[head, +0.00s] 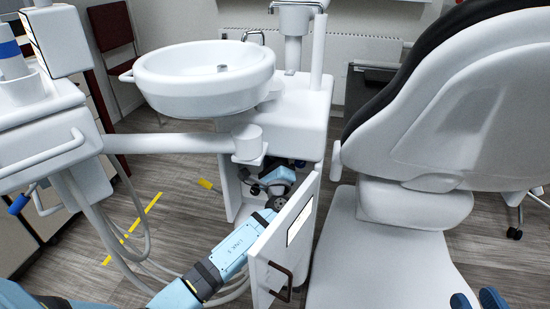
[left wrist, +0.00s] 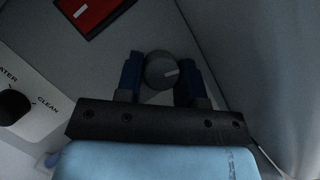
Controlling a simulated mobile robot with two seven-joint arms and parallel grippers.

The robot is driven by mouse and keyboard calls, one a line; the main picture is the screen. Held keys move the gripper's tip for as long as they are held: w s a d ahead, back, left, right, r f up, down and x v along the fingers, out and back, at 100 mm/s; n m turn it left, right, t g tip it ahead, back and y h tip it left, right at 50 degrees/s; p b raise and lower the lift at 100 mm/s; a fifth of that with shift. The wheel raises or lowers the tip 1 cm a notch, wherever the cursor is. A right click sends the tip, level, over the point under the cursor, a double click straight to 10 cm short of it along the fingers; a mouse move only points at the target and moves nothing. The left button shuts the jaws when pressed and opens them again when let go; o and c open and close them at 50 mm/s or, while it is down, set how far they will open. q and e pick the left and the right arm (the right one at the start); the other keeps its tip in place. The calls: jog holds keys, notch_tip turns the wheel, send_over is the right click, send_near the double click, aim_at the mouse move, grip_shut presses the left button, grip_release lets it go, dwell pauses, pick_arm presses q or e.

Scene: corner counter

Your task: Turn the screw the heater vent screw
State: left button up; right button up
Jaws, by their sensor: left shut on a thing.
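A round dark grey knob, the vent screw (left wrist: 158,68), with a pale line mark, shows in the left wrist view on the grey inner wall of a cabinet. My left gripper (left wrist: 161,78) has its two blue fingers on either side of the knob, shut on it. In the head view my left arm reaches into the open cabinet under the basin; its gripper (head: 272,182) is partly hidden there, and the knob cannot be made out. My right gripper (head: 477,300) shows only its blue fingertips at the bottom right, apart with nothing seen between them.
The open cabinet door (head: 283,243) stands right beside my left forearm. A black knob (left wrist: 12,107) on a white labelled plate and a red panel (left wrist: 92,14) are near the gripper. The dental chair (head: 375,265) fills the right; hoses (head: 105,225) hang at left.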

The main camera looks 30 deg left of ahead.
dwell(0.3)
pick_arm(q)
jog(key=o, duration=0.6)
jog(key=shift+o, duration=0.2)
